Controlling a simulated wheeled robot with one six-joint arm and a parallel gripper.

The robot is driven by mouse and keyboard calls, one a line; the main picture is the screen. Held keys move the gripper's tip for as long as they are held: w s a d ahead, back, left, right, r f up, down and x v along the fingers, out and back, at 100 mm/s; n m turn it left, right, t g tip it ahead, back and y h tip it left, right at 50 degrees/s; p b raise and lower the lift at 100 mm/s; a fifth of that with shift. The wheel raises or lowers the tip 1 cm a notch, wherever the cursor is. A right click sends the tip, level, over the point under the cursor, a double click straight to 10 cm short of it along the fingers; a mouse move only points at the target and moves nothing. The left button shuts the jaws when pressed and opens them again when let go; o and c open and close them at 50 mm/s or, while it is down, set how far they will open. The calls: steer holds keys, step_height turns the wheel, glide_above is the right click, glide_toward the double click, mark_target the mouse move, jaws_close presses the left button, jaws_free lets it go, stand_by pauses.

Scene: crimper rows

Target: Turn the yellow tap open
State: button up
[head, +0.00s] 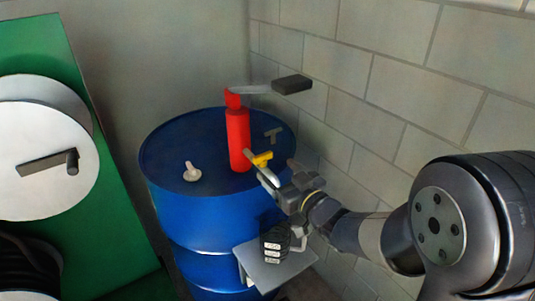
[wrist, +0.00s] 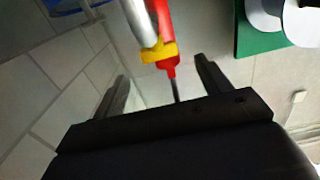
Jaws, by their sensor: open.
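The yellow tap (head: 262,160) is a small yellow handle beside the red cylinder (head: 238,140), above the blue drum's top. In the wrist view the yellow tap (wrist: 158,52) sits around or against the end of a silver pipe (wrist: 138,22), with the red cylinder (wrist: 167,65) behind it. My gripper (head: 287,182) is just to the lower right of the tap in the head view. In the wrist view my gripper (wrist: 161,70) is open, with one finger to each side of the tap's line. Whether a finger touches the tap cannot be told.
The blue drum (head: 165,160) bears a pale knob (head: 192,173) and a small T-shaped piece (head: 273,135). A lever with a dark grip (head: 292,84) juts right from the red cylinder's top. A grey plate (head: 285,275) is below my gripper. A block wall (head: 400,80) stands close right.

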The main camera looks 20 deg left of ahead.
mark_target(264, 158)
steer(key=x, duration=0.8)
steer(key=shift+w+p, duration=0.1)
steer(key=shift+p, duration=0.25)
steer(key=c, duration=1)
